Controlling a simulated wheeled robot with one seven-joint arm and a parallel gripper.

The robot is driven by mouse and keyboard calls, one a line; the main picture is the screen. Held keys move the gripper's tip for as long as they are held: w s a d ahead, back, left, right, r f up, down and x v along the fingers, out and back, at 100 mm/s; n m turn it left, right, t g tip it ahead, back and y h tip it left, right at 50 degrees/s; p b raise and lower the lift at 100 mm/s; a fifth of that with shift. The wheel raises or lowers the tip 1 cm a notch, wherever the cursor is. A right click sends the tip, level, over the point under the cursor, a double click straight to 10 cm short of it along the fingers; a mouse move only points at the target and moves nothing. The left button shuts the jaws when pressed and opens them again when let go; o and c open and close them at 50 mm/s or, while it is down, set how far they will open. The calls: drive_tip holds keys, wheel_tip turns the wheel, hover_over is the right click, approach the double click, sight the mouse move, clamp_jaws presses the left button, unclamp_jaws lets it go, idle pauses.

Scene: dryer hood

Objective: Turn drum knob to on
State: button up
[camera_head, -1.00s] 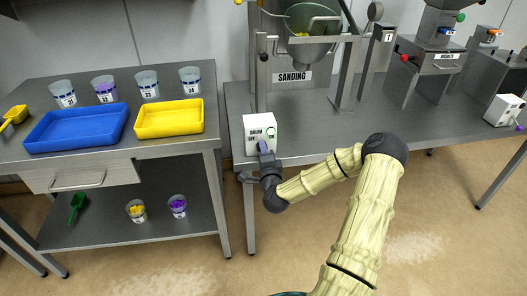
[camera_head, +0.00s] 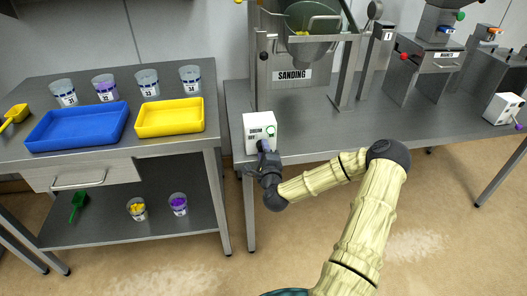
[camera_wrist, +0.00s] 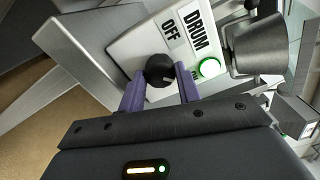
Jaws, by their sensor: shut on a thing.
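The drum control box (camera_head: 254,123) is a white box at the front left corner of the right-hand steel table. In the wrist view its face (camera_wrist: 205,90) carries the labels DRUM and OFF and a bright green ring (camera_wrist: 209,67). The black drum knob (camera_wrist: 159,70) sits between my two purple fingertips. Its white mark points right in the wrist view, toward the side with the green ring, away from the OFF label. My gripper (camera_wrist: 160,86) is shut on the knob. In the head view my gripper (camera_head: 266,152) is in front of the box and hides the knob.
The sanding machine (camera_head: 305,45) stands behind the box on the same table (camera_head: 320,130). A steel bench to the left holds a blue tray (camera_head: 77,128), a yellow tray (camera_head: 169,118) and several cups. Open floor lies in front.

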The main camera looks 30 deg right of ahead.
drive_tip(key=o, duration=1)
drive_tip(key=shift+c, duration=0.2)
drive_tip(key=shift+s, duration=0.15)
drive_tip(key=p+v, duration=1)
drive_tip(key=v, duration=0.7)
drive_tip(key=shift+s+a, duration=0.1)
